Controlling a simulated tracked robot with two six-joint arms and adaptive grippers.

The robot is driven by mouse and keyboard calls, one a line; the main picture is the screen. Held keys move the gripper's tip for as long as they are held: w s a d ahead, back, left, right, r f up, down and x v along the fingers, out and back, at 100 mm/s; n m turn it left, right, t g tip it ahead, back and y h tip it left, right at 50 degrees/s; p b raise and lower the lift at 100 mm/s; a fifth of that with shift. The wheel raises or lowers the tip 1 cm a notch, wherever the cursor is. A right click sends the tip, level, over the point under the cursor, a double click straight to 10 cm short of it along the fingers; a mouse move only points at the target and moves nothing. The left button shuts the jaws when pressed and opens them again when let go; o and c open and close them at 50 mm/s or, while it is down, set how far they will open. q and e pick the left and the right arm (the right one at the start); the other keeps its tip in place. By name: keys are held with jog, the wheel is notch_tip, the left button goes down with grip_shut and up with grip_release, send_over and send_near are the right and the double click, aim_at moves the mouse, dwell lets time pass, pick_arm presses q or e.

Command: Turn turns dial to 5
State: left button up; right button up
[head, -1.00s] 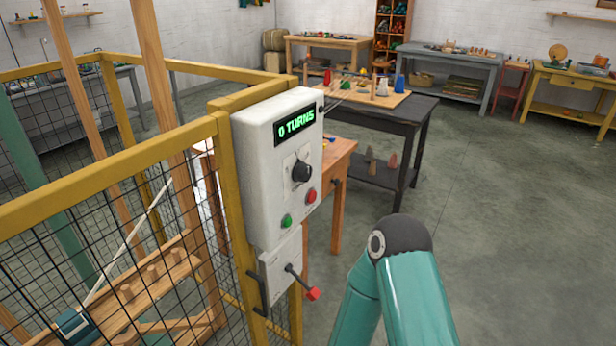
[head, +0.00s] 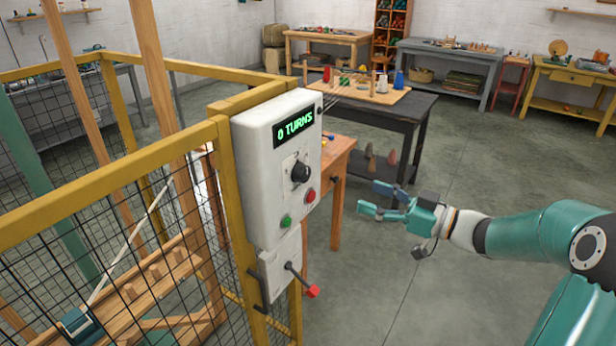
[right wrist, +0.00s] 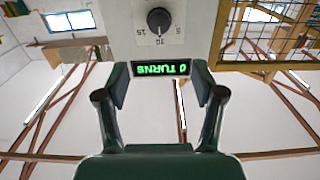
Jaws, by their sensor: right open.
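The turns dial is a black round knob (head: 300,172) on the front of a white control box (head: 262,165). The display (head: 295,127) above it reads 0 TURNS in green. My right gripper (head: 368,201) is open and empty, to the right of the box and apart from it. In the right wrist view the knob (right wrist: 158,18) shows at the top, upside down, with marks 5, 10 and 15 near it. The display (right wrist: 160,68) shows between the open fingers (right wrist: 160,90). My left gripper is not in view.
Below the knob are a green button (head: 286,221) and a red button (head: 310,195). A lever with a red handle (head: 312,290) sticks out lower down. A yellow mesh fence (head: 110,180) stands left of the box. Open floor (head: 440,290) lies to the right.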

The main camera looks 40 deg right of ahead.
aim_at(306, 175)
jog(key=p+x, duration=0.2)
jog(key=x, duration=1.3)
jog(key=shift+p, duration=0.4)
